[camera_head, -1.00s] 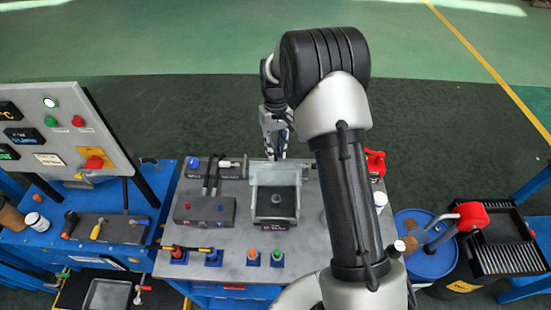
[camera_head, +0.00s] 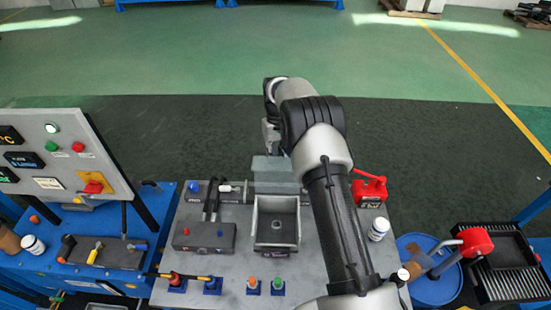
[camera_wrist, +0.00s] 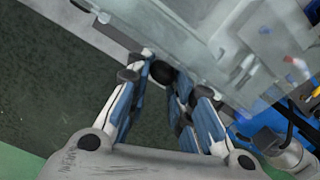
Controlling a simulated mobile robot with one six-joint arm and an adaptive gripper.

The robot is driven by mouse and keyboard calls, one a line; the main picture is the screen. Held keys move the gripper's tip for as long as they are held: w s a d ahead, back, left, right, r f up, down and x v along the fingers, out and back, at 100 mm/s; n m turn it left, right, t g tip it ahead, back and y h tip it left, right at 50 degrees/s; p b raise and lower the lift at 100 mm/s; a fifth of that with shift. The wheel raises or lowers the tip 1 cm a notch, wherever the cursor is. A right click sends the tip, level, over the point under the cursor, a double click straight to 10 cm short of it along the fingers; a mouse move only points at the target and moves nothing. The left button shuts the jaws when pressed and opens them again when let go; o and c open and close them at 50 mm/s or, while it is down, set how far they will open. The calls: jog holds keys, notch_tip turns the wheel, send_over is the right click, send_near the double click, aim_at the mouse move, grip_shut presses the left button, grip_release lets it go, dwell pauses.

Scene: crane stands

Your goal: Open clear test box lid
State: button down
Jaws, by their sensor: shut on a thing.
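The clear test box (camera_head: 257,232) stands in the middle of the grey bench top, with its inside and a dark round piece showing from above. Its pale see-through lid (camera_head: 272,168) is swung up at the back edge of the box. My gripper (camera_head: 271,142) is behind the lid, partly hidden by my arm. In the wrist view, my gripper (camera_wrist: 165,72) is shut on the lid around a dark round piece at its edge. The see-through lid (camera_wrist: 205,45) fills the upper right there. The exact contact of the fingertips is hard to see.
A dark block (camera_head: 205,236) with buttons stands left of the box. Several coloured plugs sit in front of it. A red piece (camera_head: 370,187) and a white jar (camera_head: 379,229) stand to the right. A control panel (camera_head: 65,155) is at left. The floor behind the bench is clear.

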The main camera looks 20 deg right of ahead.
jog(key=shift+d, duration=0.4)
jog(key=c, duration=1.4)
grip_release()
jog(key=shift+d, duration=0.1)
jog(key=shift+r, duration=0.1)
jog(key=r, duration=0.4)
jog(key=w+r, duration=0.1)
jog(key=r, duration=0.7)
jog(key=shift+w+d, duration=0.15)
jog(key=shift+w, duration=0.15)
jog(key=shift+f, duration=0.15)
